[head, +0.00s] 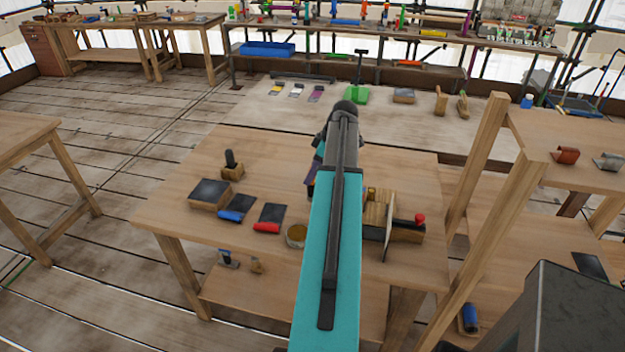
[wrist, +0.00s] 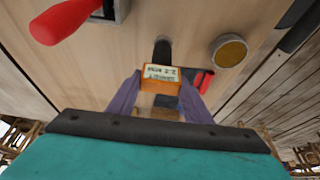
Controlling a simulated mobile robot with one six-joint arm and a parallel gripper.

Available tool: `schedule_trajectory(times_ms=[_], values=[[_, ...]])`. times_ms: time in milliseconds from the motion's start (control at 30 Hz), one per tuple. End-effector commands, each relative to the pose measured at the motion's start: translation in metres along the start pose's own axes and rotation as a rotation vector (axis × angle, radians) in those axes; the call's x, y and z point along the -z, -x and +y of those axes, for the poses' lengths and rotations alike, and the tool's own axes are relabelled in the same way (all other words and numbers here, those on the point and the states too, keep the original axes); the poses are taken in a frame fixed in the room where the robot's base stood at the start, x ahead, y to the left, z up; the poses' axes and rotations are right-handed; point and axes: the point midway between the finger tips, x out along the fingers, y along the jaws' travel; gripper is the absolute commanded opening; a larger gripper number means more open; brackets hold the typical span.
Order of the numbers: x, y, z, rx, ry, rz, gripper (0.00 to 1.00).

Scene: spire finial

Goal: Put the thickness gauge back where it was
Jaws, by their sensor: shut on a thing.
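In the wrist view an orange block with a white printed label (wrist: 160,73), which looks like the thickness gauge, sits between the purple fingers of my gripper (wrist: 158,92). The gripper is shut on it. A dark cylinder (wrist: 162,50) shows just beyond the block; I cannot tell whether it is part of the gauge. In the head view my gripper (head: 314,172) is over the workbench (head: 190,155), mostly behind my arm. The gauge is hidden there.
On the bench are a round tin (head: 295,236), a red-handled dark plate (head: 270,217), a blue-handled one (head: 236,209), a dark-topped block (head: 210,194), a black-handled block (head: 232,166) and a red-knobbed wooden tool (head: 408,229). A wooden post (head: 476,165) stands to the right.

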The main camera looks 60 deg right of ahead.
Motion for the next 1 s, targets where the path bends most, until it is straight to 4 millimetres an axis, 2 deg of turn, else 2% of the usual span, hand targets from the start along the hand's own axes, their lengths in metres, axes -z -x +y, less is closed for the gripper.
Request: schedule_trajectory(times_ms=[167, 533, 1000], values=[[-0.002, -0.005, 0.000, 0.001, -0.001, 0.000, 0.14], [-0.012, -0.029, 0.000, 0.001, 0.000, 0.000, 0.14], [-0.014, -0.035, 0.000, 0.000, 0.001, 0.000, 0.14]])
